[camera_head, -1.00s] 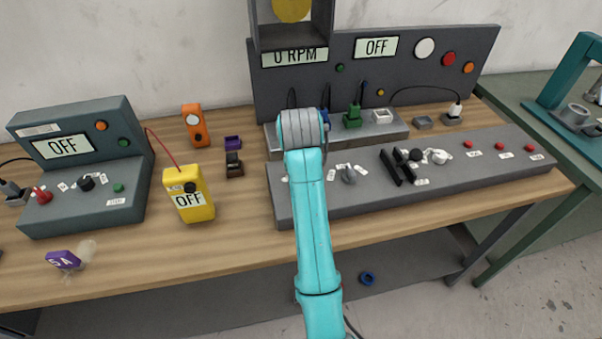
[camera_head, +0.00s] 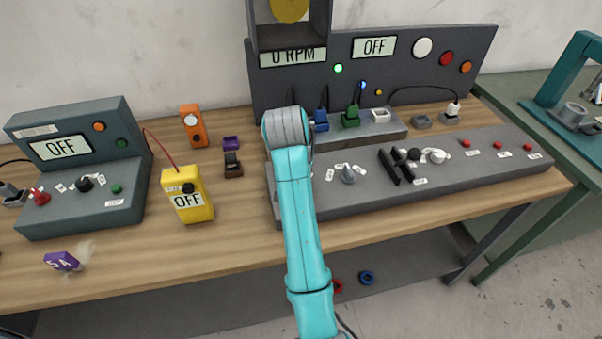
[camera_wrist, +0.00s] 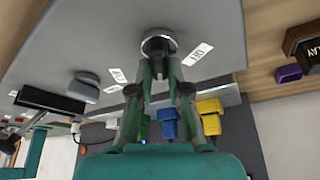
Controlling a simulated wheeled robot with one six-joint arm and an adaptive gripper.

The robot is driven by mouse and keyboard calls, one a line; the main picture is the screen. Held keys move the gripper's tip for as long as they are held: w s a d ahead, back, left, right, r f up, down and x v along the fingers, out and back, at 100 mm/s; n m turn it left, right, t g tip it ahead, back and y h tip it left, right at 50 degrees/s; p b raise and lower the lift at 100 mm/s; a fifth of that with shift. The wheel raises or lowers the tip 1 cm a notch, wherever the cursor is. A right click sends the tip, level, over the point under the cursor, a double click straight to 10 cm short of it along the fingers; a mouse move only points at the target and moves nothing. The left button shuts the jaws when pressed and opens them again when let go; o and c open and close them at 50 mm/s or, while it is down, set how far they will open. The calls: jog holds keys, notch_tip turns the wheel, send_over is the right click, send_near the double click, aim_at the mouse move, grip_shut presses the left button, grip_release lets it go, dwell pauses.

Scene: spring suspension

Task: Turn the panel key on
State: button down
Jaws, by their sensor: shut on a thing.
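The panel key (camera_wrist: 158,41) shows as a round metal piece on the grey sloped panel in the wrist view. My gripper (camera_wrist: 160,66) is shut on it, one finger on each side. An ON label (camera_wrist: 198,54) lies to its right and another label (camera_wrist: 118,76) to its left. In the head view my arm hides the key and my fingers at the left end of the grey control panel (camera_head: 450,180). A green lamp (camera_head: 338,68) on the upright back panel is lit. The back panel's display (camera_head: 374,47) reads OFF.
A grey selector knob (camera_head: 348,174) and black bar handles (camera_head: 396,166) stand right of my arm. Blue (camera_head: 320,120) and green (camera_head: 351,116) plugs stand behind. A yellow meter (camera_head: 187,194) is to the left.

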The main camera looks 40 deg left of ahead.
jog(key=c, duration=1.1)
grip_release()
